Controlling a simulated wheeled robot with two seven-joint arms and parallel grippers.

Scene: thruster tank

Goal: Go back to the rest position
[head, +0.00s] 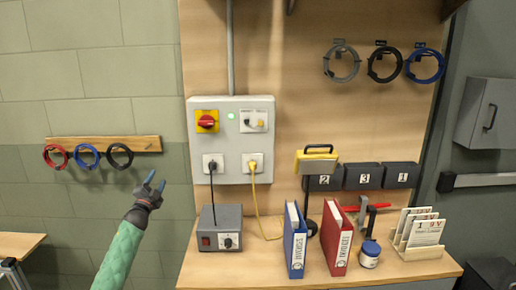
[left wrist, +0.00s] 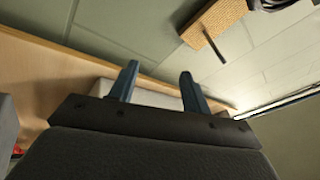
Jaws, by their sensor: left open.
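My left gripper (head: 155,181) is raised in front of the tiled wall in the head view, left of the workbench. Its two blue fingers are apart and nothing is between them. In the left wrist view the open fingers (left wrist: 160,84) point toward the wall, and the space between them is empty. My right gripper is in neither view.
A wooden rail (head: 140,143) with red, blue and black rings hangs on the wall close to the left gripper. The workbench (head: 230,272) holds a grey power box (head: 222,228), a blue binder (head: 295,240), a red binder (head: 336,238) and a card rack (head: 420,234).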

